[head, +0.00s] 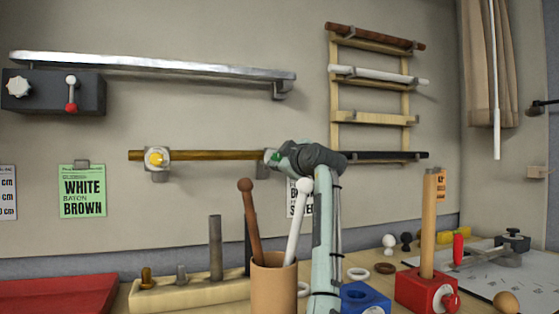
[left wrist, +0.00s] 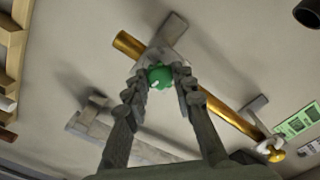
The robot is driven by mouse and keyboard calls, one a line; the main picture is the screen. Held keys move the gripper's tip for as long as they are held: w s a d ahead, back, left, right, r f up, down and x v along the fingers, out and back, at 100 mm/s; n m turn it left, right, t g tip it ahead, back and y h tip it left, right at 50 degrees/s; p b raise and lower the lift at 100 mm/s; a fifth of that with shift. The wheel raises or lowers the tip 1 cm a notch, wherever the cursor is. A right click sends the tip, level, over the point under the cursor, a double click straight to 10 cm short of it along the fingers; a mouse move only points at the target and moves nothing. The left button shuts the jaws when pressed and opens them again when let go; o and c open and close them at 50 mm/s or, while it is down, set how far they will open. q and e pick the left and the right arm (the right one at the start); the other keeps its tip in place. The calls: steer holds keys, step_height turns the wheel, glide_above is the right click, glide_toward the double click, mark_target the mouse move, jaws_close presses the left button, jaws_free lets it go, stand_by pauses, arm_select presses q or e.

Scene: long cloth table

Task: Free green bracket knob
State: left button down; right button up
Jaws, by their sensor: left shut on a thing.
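A brass rod (head: 212,155) runs level along the wall, held by two brackets. The left bracket (head: 157,166) carries a yellow knob (head: 155,157). The green knob (left wrist: 159,76) is on the other bracket (left wrist: 172,38), near the rod's far end in the left wrist view. My left gripper (left wrist: 157,78) is shut on the green knob, one finger on each side. In the head view the gripper (head: 275,158) and wrist hide most of that bracket. The rod (left wrist: 225,112) passes behind the fingers. My right gripper is not in view.
A clay cup (head: 273,288) with two batons stands close left of my forearm. A wooden block (head: 190,293) with pegs and a red block (head: 425,291) with an upright rod stand on the table. A wooden rack (head: 336,100) hangs to the right.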

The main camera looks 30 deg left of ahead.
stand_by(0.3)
arm_select(q)
steer(key=c, duration=1.3)
jaws_free()
steer(key=shift+o, duration=0.2)
steer(key=v, duration=1.2)
steer(key=shift+d, duration=0.1)
